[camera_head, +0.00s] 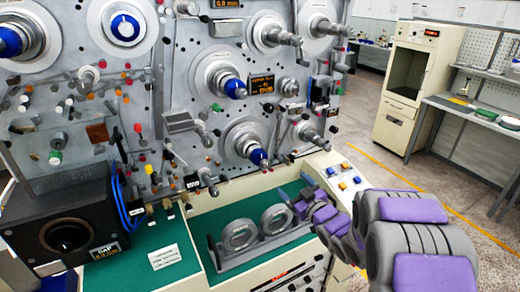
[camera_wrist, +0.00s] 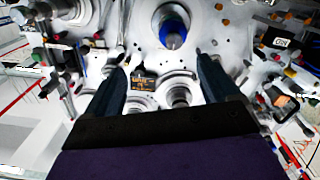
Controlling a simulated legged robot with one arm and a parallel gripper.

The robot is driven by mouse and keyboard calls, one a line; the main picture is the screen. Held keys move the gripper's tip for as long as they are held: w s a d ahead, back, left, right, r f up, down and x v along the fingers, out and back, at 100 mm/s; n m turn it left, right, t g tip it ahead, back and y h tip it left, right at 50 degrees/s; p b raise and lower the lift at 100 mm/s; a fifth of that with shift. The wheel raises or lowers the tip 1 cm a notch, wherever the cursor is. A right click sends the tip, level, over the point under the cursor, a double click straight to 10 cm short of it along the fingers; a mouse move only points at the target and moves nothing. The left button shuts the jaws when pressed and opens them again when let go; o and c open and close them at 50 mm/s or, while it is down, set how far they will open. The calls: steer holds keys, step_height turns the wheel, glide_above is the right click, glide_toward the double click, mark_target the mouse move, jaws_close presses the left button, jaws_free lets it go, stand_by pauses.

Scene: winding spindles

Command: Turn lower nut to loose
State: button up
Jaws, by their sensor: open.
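The winding machine has a lower spindle (camera_head: 243,141) with a blue nut (camera_head: 258,157) at its centre. Another blue nut (camera_head: 235,88) sits on the spindle above it. My gripper (camera_head: 290,191) is in front of the panel, to the right of and below the lower nut, and apart from it in the picture. In the wrist view, my gripper (camera_wrist: 163,56) has its two dark fingers spread with nothing between them. A blue nut on a pale round flange (camera_wrist: 173,28) shows beyond the fingertips there. I cannot tell which of the nuts it is.
Two grey rings (camera_head: 239,235) stand in a rack on the green worktop (camera_head: 205,222) below the panel. Levers and knobs crowd the panel around the spindles. A black box (camera_head: 68,236) stands at the left. Open floor (camera_head: 375,165) lies to the right, before a cream cabinet (camera_head: 405,85).

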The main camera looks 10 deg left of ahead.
mark_target(261, 161)
steer(key=shift+m, duration=0.6)
steer(key=x, duration=0.6)
steer(key=s+a+x, duration=0.1)
steer(key=x, duration=0.4)
steer(key=a+x, duration=0.1)
steer(key=x, duration=0.5)
steer(key=shift+a+f+b, duration=0.15)
steer(key=shift+a+b, duration=0.1)
steer(key=shift+b, duration=0.05)
steer(key=shift+c, duration=0.5)
steer(key=c, duration=0.9)
steer(key=shift+o, duration=0.2)
steer(key=shift+n, duration=0.4)
